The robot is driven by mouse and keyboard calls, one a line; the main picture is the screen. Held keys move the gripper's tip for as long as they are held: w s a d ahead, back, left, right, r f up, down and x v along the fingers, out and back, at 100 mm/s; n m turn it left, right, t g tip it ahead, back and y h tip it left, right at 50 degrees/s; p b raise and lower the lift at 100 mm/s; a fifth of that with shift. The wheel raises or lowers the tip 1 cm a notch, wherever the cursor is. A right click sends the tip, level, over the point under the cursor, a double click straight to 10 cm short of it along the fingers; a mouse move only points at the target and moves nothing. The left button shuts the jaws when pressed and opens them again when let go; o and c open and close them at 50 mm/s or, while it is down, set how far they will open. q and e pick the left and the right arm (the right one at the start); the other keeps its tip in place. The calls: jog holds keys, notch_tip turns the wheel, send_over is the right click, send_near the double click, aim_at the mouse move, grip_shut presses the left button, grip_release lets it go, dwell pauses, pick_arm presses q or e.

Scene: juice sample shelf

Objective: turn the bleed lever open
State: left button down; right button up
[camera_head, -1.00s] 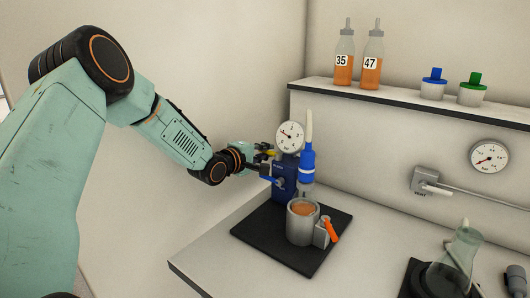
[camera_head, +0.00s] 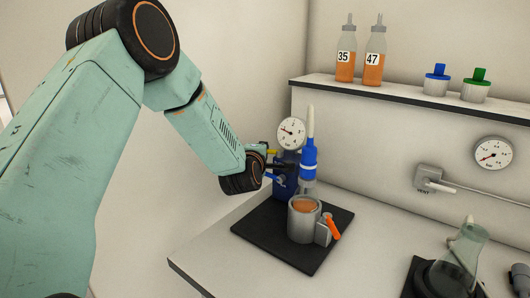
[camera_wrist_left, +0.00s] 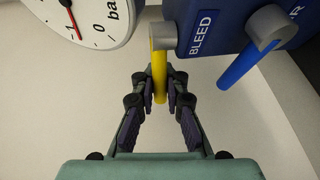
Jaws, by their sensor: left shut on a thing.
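The yellow bleed lever (camera_wrist_left: 159,75) hangs from its grey pivot beside the BLEED label on a dark blue block (camera_wrist_left: 225,22) in the left wrist view. My left gripper (camera_wrist_left: 163,82) is shut on this lever, with a finger on either side of it. In the head view a bit of the yellow lever (camera_head: 271,152) shows by the left gripper (camera_head: 278,165), at the left side of the blue block (camera_head: 287,188). The wrist hides part of the block. My right gripper is not in view.
A blue lever (camera_wrist_left: 245,66) sits close right of the yellow one. A pressure gauge (camera_wrist_left: 97,16) is close on the left. A grey cup of orange liquid (camera_head: 303,224) stands on the black mat (camera_head: 262,236). The shelf (camera_head: 405,98) holds bottles. The table's front is clear.

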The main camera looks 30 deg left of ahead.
pick_arm(q)
jog(key=shift+s+d+f+n+g+y, duration=0.15)
jog(key=shift+s+n+g+y, duration=0.15)
jog(key=shift+n+g+y, duration=0.3)
jog(key=shift+s+d+f+n+g+y, duration=0.15)
jog(key=shift+s+n+g+y, duration=0.2)
jog(key=shift+n+y, duration=0.45)
jog(key=shift+s+d+n+g+y, duration=0.2)
jog(key=shift+n+g+y, duration=0.35)
jog(key=shift+y, duration=0.35)
jog(key=shift+s, duration=0.1)
